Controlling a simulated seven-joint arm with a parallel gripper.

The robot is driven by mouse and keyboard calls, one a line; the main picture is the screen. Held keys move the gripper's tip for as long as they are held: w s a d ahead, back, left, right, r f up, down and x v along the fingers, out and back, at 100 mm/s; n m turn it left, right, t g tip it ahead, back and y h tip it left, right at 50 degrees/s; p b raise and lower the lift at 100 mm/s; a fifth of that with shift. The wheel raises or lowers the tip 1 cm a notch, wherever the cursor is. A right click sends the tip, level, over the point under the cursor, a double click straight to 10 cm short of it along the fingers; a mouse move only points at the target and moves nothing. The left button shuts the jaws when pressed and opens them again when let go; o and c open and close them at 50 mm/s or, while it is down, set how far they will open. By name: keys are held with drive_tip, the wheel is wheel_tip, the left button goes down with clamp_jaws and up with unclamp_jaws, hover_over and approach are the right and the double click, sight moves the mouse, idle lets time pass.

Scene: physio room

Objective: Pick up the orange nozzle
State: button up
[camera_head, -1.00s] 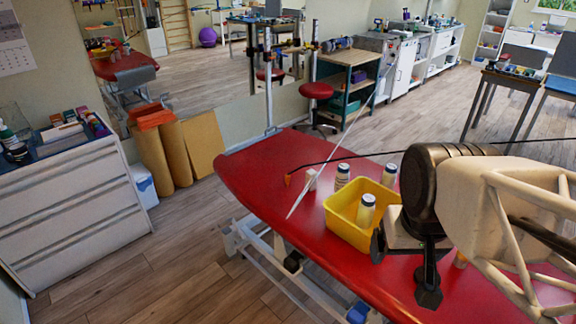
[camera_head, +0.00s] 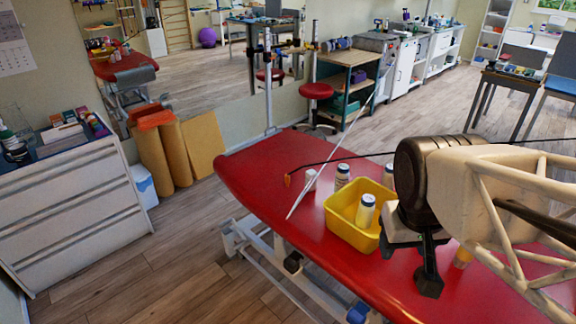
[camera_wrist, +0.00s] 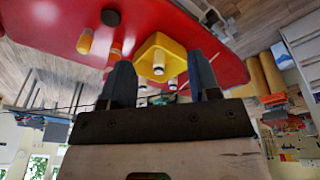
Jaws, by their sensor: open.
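A small orange nozzle (camera_head: 287,180) sits at the end of a thin black hose over the far part of the red treatment table (camera_head: 258,165), left of the yellow bin. I cannot tell whether it touches the table. My gripper (camera_wrist: 159,64) is open and empty, with its two dark fingers apart. In the head view my gripper (camera_head: 408,262) is beside the bin's right side, well right of the nozzle. I cannot make out the nozzle in the wrist view.
The yellow bin (camera_head: 346,229) holds a white bottle (camera_head: 365,211); another bottle (camera_head: 342,177) stands behind it. A white rod (camera_head: 300,192) crosses the table near the nozzle. A small white block (camera_head: 311,179) is nearby. An orange bottle (camera_head: 463,258) stands right of my gripper.

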drive_tip(key=w+d+f+n+h, duration=0.1)
drive_tip(key=w+n+h, duration=0.15)
drive_tip(key=w, duration=0.45)
drive_tip(key=w+d+f+n+g+h, duration=0.1)
drive_tip(key=w+n+h, duration=0.15)
drive_tip(key=w, duration=0.45)
drive_tip(key=w+d+f+n+h, duration=0.1)
drive_tip(key=w+d+n+h, duration=0.15)
drive_tip(key=w, duration=0.35)
drive_tip(key=w+a+f+n+t+h, duration=0.1)
drive_tip(key=w+a+f+n+h, duration=0.15)
drive_tip(key=w, duration=0.65)
drive_tip(key=w+a+f+n+t+h, duration=0.15)
drive_tip(key=w+f+n, duration=0.25)
drive_tip(key=w, duration=0.4)
drive_tip(key=n+t+y, duration=0.4)
drive_tip(key=n+t, duration=0.8)
drive_tip(key=n, duration=0.4)
approach(286, 178)
drive_tip(key=w+d, duration=0.1)
drive_tip(key=w+d+r, duration=0.1)
drive_tip(key=shift+w+d, duration=0.25)
drive_tip(key=shift+w, duration=0.1)
drive_tip(key=shift+w+a+f+n, duration=0.15)
drive_tip(key=shift+a+f+n, duration=0.25)
drive_tip(key=shift+f, duration=0.1)
drive_tip(key=shift+x, duration=1.3)
